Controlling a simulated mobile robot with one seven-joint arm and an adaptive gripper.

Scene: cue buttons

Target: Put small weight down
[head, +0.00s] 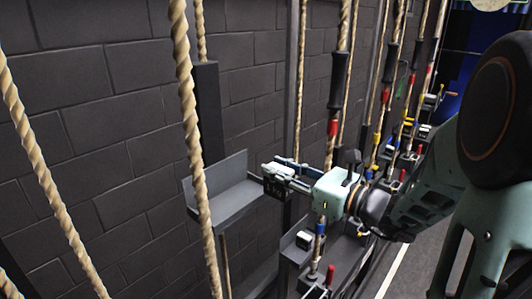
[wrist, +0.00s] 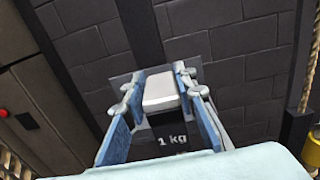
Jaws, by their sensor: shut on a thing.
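The small weight (wrist: 168,138) is a dark block with a pale silver top and "1 kg" on its face. My gripper (wrist: 158,92) is shut on it, with a blue-padded finger on each side. In the head view my gripper (head: 290,176) reaches left from the arm, and the dark weight (head: 274,189) shows at its tip. The tip is by the right end of a grey wall shelf (head: 222,203) with a raised back. From the head view I cannot tell whether the weight touches the shelf. No other object shows on the shelf.
A thick rope (head: 187,100) hangs in front of the shelf's left part. Another rope (head: 40,165) hangs further left. A dark brick wall (head: 110,140) stands behind.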

